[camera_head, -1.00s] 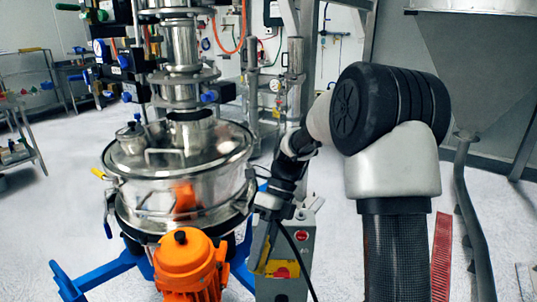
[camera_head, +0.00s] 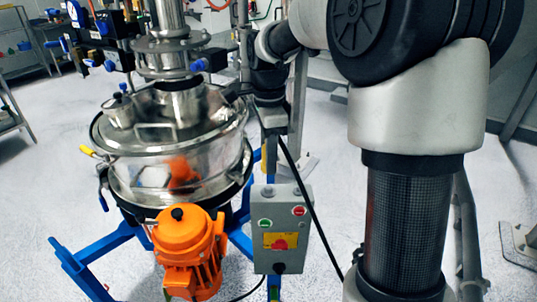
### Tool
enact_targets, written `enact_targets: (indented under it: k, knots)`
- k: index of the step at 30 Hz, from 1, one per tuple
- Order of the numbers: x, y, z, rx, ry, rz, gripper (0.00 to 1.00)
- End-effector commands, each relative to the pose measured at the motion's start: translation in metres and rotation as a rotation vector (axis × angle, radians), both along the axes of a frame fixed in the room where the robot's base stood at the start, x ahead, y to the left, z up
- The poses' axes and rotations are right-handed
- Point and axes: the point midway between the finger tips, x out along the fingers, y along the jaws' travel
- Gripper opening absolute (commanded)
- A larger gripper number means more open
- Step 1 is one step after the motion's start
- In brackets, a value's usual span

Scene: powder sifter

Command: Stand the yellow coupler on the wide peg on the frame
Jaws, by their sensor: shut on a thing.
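My arm reaches left from the right side, and its wrist bends down beside the steel sifter. My gripper (camera_head: 270,136) is small and dark here, just right of the sifter drum, and its fingers are hard to make out. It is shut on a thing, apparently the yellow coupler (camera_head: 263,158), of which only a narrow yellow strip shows. The coupler's shape and tilt cannot be told. The blue frame (camera_head: 102,246) stands under the sifter, with legs spreading over the floor. I cannot make out the wide peg.
The steel sifter (camera_head: 205,146) fills the left middle. An orange motor (camera_head: 188,240) sticks out at its front. A grey control box (camera_head: 281,215) with buttons stands right of the motor, below my gripper. A black cable (camera_head: 317,215) runs beside it.

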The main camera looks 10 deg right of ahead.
Motion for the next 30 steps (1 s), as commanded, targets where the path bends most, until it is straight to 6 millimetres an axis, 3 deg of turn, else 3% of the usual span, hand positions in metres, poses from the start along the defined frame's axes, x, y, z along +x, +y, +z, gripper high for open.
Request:
enact_targets:
  k: [18, 30]
  knots:
    - [0.0, 0.0, -0.052, 0.0, 0.0, -0.001, 0.0]
    - [0.0, 0.0, -0.058, 0.001, 0.001, -0.001, 0.0]
